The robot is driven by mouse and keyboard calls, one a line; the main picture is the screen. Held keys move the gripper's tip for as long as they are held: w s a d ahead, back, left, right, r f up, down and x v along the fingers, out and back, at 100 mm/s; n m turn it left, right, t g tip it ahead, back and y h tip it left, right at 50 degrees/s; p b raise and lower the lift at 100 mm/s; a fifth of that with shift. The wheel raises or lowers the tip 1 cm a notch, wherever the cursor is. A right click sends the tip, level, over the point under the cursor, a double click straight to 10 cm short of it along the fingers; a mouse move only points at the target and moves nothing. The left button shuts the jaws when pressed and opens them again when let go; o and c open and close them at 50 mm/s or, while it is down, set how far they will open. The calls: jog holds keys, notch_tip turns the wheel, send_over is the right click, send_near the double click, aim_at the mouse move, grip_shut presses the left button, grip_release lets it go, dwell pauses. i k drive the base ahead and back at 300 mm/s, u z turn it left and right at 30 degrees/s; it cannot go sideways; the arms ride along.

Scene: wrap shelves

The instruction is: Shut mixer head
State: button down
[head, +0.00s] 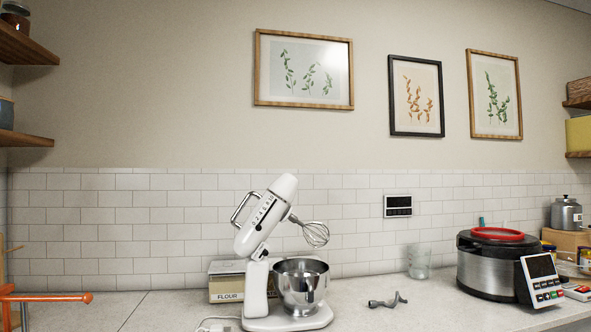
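A white stand mixer (258,290) stands on the counter in the head view. Its mixer head (262,217) is tilted up and open, with its top pointing up to the right. A metal handle (240,207) is on the left side of the head. A wire whisk (316,234) is fitted to the head and hangs out to the right, above and clear of the bowl. The steel bowl (302,288) sits upright on the mixer base (290,321). My gripper is not in view.
A flour box (226,287) stands behind the mixer at left. A grey hook attachment (388,300) lies to the right, with a glass (419,261) behind it. A large cooker (486,268) is further right. An orange bar (45,297) juts in at left.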

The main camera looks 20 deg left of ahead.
aim_at(271, 207)
jog(key=u, duration=0.6)
jog(key=i, duration=0.55)
jog(key=u, duration=0.8)
jog(key=i, duration=0.65)
jog(key=u, duration=0.1)
